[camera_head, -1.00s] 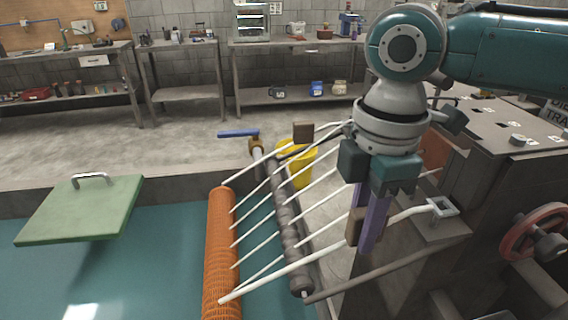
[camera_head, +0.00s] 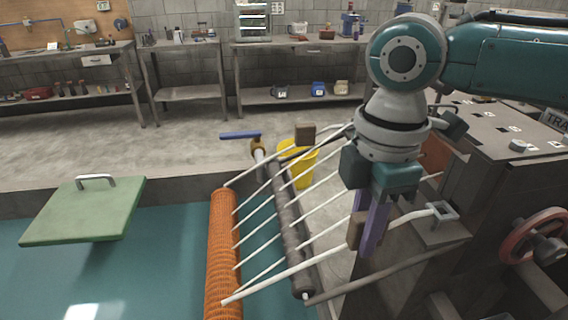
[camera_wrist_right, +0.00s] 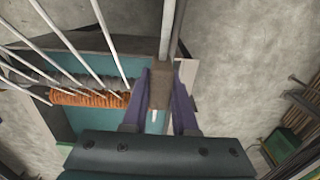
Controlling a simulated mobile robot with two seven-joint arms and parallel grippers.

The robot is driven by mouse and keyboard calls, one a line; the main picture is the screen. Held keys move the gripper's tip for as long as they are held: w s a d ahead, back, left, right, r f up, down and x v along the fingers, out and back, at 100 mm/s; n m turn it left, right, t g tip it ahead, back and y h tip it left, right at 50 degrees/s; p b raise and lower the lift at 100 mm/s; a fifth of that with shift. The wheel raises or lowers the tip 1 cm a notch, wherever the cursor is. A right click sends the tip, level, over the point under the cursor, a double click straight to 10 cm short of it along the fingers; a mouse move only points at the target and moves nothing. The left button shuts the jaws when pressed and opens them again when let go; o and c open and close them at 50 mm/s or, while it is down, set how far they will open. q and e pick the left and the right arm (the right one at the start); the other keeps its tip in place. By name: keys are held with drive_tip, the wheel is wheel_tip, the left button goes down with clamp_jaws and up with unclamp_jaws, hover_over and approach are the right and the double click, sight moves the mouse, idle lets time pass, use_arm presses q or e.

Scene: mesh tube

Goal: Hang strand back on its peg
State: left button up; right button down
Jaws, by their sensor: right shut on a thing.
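My right gripper (camera_head: 368,240) is shut on a brown block (camera_head: 356,231) at the near end of the row of white strands. In the right wrist view the block (camera_wrist_right: 160,88) sits between the purple fingers (camera_wrist_right: 160,108). The nearest white strand (camera_head: 285,274) runs from the orange mesh tube (camera_head: 222,255) up to this block. A short white piece (camera_head: 412,216) runs from near the block to a square metal bracket (camera_head: 443,212). Several thinner strands slant up from the tube behind my gripper. I cannot tell which part is the peg. My left gripper is not in view.
A dark grey roller (camera_head: 286,220) lies under the strands. A second brown block (camera_head: 305,134) sits at the far strand. A grey bar (camera_head: 385,275) and a red handwheel (camera_head: 533,237) are at the right. A green lid (camera_head: 85,212) hangs over the teal tank (camera_head: 120,275).

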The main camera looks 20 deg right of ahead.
drive_tip(key=shift+f+b, duration=0.65)
drive_tip(key=shift+f, duration=0.9)
idle(1.0)
drive_tip(key=c, duration=0.6)
unclamp_jaws()
